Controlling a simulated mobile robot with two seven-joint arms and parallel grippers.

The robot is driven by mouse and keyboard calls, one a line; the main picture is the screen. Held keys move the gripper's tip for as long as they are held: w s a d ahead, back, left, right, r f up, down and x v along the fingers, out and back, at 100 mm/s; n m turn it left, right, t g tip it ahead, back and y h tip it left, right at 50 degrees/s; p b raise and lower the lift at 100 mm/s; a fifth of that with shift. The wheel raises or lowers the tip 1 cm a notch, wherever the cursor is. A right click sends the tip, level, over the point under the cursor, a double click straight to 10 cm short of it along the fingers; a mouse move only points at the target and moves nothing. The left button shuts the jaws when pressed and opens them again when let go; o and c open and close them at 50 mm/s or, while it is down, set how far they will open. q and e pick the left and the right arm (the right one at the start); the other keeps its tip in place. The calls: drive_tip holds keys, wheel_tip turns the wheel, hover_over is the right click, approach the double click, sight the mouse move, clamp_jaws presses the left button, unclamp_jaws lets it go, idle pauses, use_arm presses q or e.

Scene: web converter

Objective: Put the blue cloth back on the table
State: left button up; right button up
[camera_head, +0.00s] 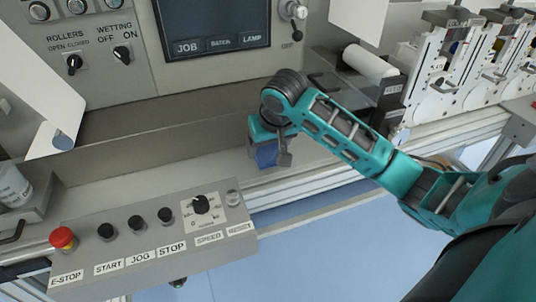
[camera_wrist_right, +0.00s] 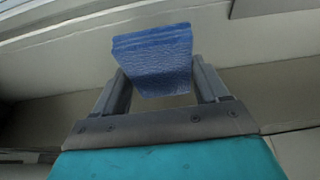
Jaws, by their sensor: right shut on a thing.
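The blue cloth (camera_head: 266,156) is a small folded block under my right gripper (camera_head: 272,160) in the head view. In the right wrist view the cloth (camera_wrist_right: 155,62) sits between the two fingers of my right gripper (camera_wrist_right: 160,85), which is shut on it. The cloth is over or close to the pale machine ledge (camera_head: 180,178); I cannot tell whether it touches it. The right arm comes in from the right and partly hides the ledge. My left gripper is not in view.
A control box (camera_head: 150,245) with a red E-stop knob (camera_head: 63,238) stands in front at left. A screen panel (camera_head: 215,25) is behind. A white roll (camera_head: 368,62) and metal units (camera_head: 450,70) are at right. A white container (camera_head: 14,185) stands far left. The ledge left of the gripper is clear.

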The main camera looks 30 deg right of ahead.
sight(269, 151)
drive_tip(key=shift+f, duration=1.6)
drive_tip(key=shift+f, duration=0.1)
drive_tip(key=o, duration=1)
drive_tip(key=v, duration=1.2)
drive_tip(key=shift+a, duration=0.1)
